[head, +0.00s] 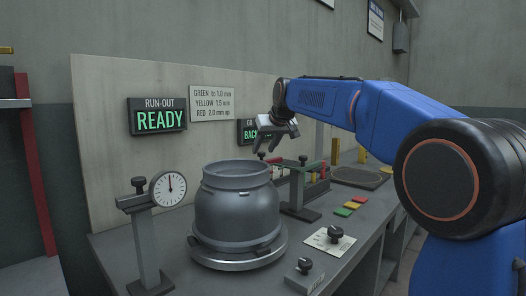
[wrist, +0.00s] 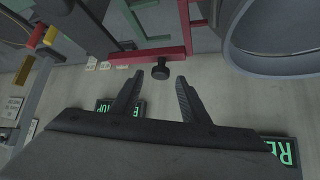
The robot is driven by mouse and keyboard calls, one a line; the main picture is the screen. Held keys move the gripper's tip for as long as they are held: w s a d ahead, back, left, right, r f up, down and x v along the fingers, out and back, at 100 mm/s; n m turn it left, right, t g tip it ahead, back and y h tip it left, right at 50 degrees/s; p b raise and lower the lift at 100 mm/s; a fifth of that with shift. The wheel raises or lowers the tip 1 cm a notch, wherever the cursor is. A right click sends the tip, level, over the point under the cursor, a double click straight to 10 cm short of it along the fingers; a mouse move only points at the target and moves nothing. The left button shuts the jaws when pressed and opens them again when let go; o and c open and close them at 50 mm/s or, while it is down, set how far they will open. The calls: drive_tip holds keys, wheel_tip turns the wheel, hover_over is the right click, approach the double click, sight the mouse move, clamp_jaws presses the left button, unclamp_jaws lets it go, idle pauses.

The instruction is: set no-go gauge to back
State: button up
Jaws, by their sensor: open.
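In the wrist view a red bar (wrist: 130,56) with a black knob (wrist: 161,71), apparently the no-go gauge, lies just past my fingertips. My gripper (wrist: 160,79) is open, with the knob seen between its two fingers; I cannot tell any touch. In the head view my gripper (head: 276,144) points down behind the grey cylinder (head: 237,208), above a small black knob (head: 261,155).
A dial indicator (head: 168,188) on a post stands left of the cylinder. A READY sign (head: 158,117) hangs on the back panel.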

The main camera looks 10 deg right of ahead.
drive_tip(key=shift+x, duration=1.05)
clamp_jaws()
drive_tip(key=shift+w+d+r, duration=0.1)
drive_tip(key=shift+w+d, duration=0.65)
drive_tip(key=shift+d, duration=0.35)
drive_tip(key=shift+w+d, duration=0.8)
drive_tip(key=shift+d, duration=0.3)
unclamp_jaws()
drive_tip(key=shift+d, duration=0.15)
drive_tip(key=v, duration=1.7)
